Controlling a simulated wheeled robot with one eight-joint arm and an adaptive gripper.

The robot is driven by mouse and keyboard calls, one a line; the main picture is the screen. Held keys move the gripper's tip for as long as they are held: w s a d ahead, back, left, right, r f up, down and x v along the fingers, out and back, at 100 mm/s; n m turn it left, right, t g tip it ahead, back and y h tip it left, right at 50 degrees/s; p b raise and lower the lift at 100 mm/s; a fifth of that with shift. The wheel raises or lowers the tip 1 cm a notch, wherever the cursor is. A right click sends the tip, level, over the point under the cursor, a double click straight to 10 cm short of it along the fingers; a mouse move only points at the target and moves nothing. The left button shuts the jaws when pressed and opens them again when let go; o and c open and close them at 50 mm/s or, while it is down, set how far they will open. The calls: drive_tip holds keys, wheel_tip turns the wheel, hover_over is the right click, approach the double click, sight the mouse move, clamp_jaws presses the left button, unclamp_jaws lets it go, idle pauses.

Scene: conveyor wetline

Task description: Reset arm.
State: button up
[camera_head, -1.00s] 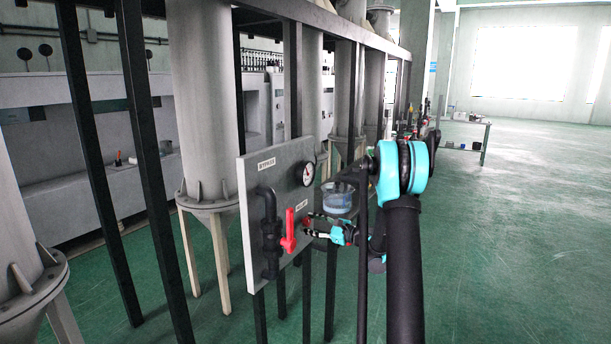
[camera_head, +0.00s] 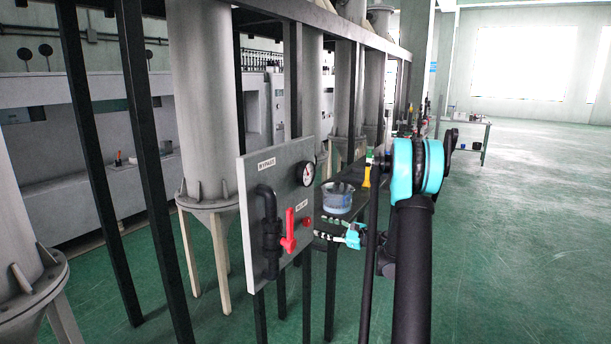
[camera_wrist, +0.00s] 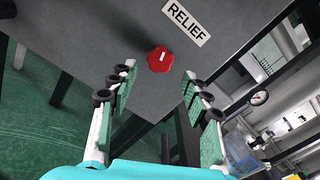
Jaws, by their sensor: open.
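My gripper (camera_head: 322,229) is open and empty at the right side of the grey panel (camera_head: 249,219), with its fingers pointing at the panel. In the wrist view, the two fingers of my gripper (camera_wrist: 159,73) are spread apart, with green pads and black rings. The round red relief knob (camera_wrist: 160,59) shows beyond and between the fingertips, apart from them. Its white RELIEF label (camera_wrist: 186,22) is above it. In the head view the red knob (camera_head: 306,222) sits at the panel's lower right, just left of the fingertips.
A red lever (camera_head: 289,232) on a black pipe and a gauge (camera_head: 307,174) are on the panel. A clear container with blue contents (camera_head: 337,197) stands on a dark shelf just above my gripper. Dark frame posts (camera_head: 158,190) stand at left.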

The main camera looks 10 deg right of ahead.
drive_tip(key=s+a+f+n+g+h, duration=0.1)
drive_tip(key=s+a+n+g+h, duration=0.15)
drive_tip(key=s+n, duration=0.45)
drive_tip(key=s+a+f+n+g+h, duration=0.2)
drive_tip(key=s+a+h, duration=0.2)
drive_tip(key=s, duration=0.7)
drive_tip(key=s+d+f+n+h, duration=0.2)
drive_tip(key=s+n, duration=0.1)
drive_tip(key=s, duration=0.4)
drive_tip(key=s+d+f+n+g+h, duration=0.1)
drive_tip(key=s+d+f+n+h, duration=0.1)
drive_tip(key=s, duration=0.5)
drive_tip(key=s+d+f+n+g+h, duration=0.1)
drive_tip(key=s+d+n+h, duration=0.3)
drive_tip(key=s, duration=0.4)
drive_tip(key=shift+d+f+n, duration=0.2)
drive_tip(key=shift+f+n, duration=0.3)
drive_tip(key=shift+n, duration=0.4)
